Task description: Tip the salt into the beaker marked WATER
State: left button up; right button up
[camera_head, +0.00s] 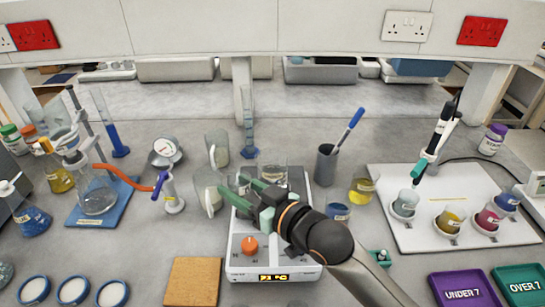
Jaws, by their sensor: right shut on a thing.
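My right gripper (246,193), with green fingers, reaches in from the lower right over the white hotplate unit (273,263). Its fingers are shut on a small clear glass vessel, mostly hidden by them; its contents and label cannot be read. A clear beaker (273,172) stands just behind the gripper at the back of the plate. Another clear glass beaker (207,191) stands just left of the fingertips. I cannot read the word WATER on any of these, nor tell which holds salt. My left gripper is not in view.
Three blue-rimmed dishes of white material (73,291) lie at the lower left. A cork mat (192,282) lies left of the hotplate. A pen pot (326,165) and a yellow-liquid beaker (361,190) stand to the right. A white board (420,236) holds several coloured cups.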

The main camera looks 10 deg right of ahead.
jog(key=shift+w+d+r+m+b, duration=0.2)
jog(key=shift+w+d+m, duration=0.15)
jog(key=shift+m, duration=0.2)
jog(key=shift+w+d+r+m+b, duration=0.1)
jog(key=shift+w+d+m+b, duration=0.1)
jog(key=shift+d+m, duration=0.25)
jog(key=w+d+r+m+g+y+p, duration=0.1)
jog(key=r+m, duration=0.2)
jog(key=m, duration=0.2)
jog(key=w+d+r+m+g+y+p, duration=0.1)
jog(key=w+d+r+m+y, duration=0.1)
jog(key=m, duration=0.4)
jog(key=shift+d+r, duration=0.3)
jog(key=shift+r, duration=0.2)
jog(key=shift+f+m, duration=0.2)
jog(key=shift+m, duration=0.4)
jog(key=shift+w+d+r+m+y, duration=0.15)
jog(key=shift+m+y, duration=0.05)
jog(key=shift+m, duration=0.45)
jog(key=shift+w+d+r+m+y, duration=0.1)
jog(key=shift+d+r+m+y, duration=0.1)
jog(key=shift+m, duration=0.5)
jog(key=shift+w+d+r+m+y, duration=0.1)
jog(key=shift+w+d+m+y, duration=0.1)
jog(key=shift+m, duration=0.45)
dwell(1.1)
